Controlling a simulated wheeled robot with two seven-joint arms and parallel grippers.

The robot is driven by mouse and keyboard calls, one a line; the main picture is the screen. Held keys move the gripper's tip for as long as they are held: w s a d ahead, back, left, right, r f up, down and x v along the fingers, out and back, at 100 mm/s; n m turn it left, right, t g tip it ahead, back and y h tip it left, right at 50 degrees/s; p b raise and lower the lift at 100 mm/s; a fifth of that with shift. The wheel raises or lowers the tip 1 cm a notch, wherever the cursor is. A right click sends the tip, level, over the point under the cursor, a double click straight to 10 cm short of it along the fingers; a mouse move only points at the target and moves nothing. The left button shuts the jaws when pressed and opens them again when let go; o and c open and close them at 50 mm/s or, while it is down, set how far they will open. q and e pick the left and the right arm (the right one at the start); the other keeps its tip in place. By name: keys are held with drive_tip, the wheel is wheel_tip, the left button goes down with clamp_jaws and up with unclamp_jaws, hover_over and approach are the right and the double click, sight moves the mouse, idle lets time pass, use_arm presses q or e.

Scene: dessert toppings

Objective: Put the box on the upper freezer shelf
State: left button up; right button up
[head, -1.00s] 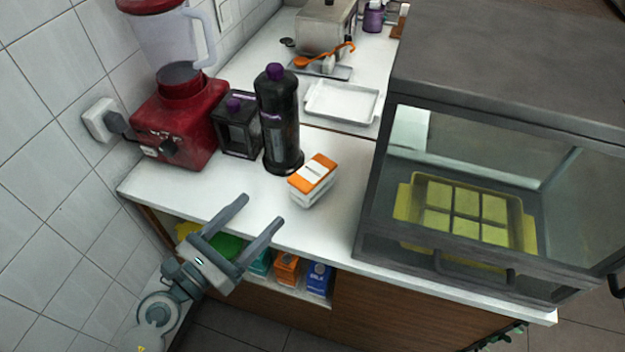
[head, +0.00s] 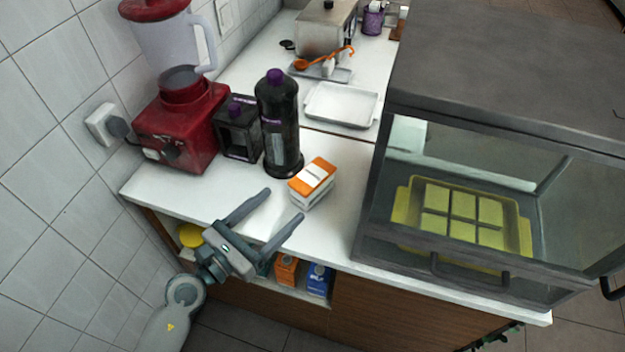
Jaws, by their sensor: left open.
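A small white box with an orange top (head: 313,180) stands on the white counter, in front of a black bottle. My left gripper (head: 284,204) is open and empty. Its two fingers point up and to the right toward the box, with the right fingertip close to its lower left side. I cannot tell whether that fingertip touches it. My right gripper is not in view. No freezer shelf can be made out for certain.
A black bottle (head: 278,125), a dark canister (head: 239,128) and a red blender (head: 180,125) stand behind the gripper. A glass-fronted case (head: 470,150) with a yellow tray (head: 402,215) stands at the right. Cartons (head: 318,280) sit on a shelf below. A white tray (head: 342,104) lies behind the box.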

sight(311, 176)
use_arm(q)
drive_tip(key=x, duration=0.3)
drive_tip(key=shift+w+d+r+p, duration=0.15)
drive_tip(key=shift+w+p, duration=0.05)
drive_tip(key=shift+p, duration=0.2)
drive_tip(key=x, duration=0.2)
drive_tip(key=shift+w+d+p, duration=0.2)
drive_tip(key=shift+w+p, duration=0.05)
drive_tip(key=shift+p, duration=0.05)
drive_tip(key=shift+w+d, duration=0.4)
drive_tip(key=shift+w, duration=0.05)
drive_tip(key=shift+f, duration=0.2)
drive_tip(key=shift+w+d, duration=0.25)
drive_tip(key=shift+w, duration=0.1)
drive_tip(key=p+x, duration=0.1)
drive_tip(key=x, duration=0.2)
drive_tip(key=shift+w+d+f, duration=0.1)
drive_tip(key=shift+w+d, duration=0.1)
drive_tip(key=shift+w, duration=0.2)
drive_tip(key=shift+w+d, duration=0.2)
drive_tip(key=shift+w, duration=0.05)
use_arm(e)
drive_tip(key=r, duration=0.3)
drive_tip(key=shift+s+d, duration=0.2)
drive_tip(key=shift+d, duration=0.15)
